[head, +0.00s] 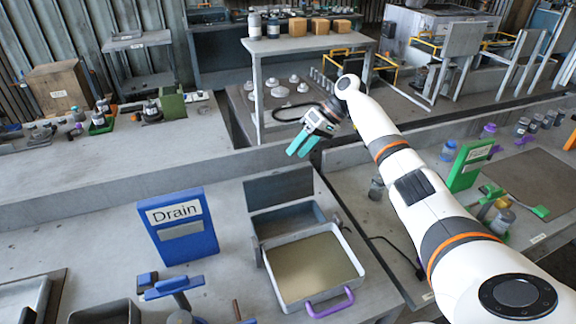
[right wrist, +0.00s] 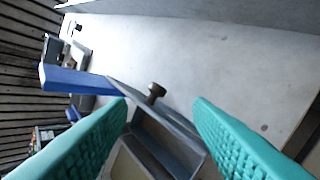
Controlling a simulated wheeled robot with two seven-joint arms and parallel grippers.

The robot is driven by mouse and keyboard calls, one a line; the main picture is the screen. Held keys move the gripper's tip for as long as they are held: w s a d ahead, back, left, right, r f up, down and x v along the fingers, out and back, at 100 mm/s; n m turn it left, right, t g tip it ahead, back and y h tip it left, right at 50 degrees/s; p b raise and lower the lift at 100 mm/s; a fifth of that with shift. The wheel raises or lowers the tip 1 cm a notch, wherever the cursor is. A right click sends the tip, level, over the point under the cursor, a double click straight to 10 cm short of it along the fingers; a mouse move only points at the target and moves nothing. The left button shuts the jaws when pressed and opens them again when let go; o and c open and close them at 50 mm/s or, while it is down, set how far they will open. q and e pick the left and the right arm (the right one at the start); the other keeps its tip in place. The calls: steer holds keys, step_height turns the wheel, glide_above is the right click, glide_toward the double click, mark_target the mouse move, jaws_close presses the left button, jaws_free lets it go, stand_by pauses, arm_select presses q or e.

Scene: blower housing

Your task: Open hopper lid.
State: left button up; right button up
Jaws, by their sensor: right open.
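The hopper (head: 296,217) is a grey open-topped box on the near bench. Its grey lid (head: 280,187) stands upright along the far edge, so the box's mouth is uncovered. In the right wrist view the lid (right wrist: 180,122) shows nearly edge-on, with a dark knob (right wrist: 155,91) on its outer face; the opening shows beside it. My right gripper (head: 297,147), with teal fingers, is open and empty above and beyond the lid, apart from it. Its fingers (right wrist: 165,115) frame the lid and knob in the wrist view. My left gripper is not in view.
A shallow tray (head: 357,270) with a purple handle adjoins the hopper's near side. A blue "Drain" sign (head: 180,228) stands left of it. A green sign (head: 467,167) stands at right. The bench behind the lid (right wrist: 240,70) is clear.

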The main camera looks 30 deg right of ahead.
steer(key=shift+v, duration=1.55)
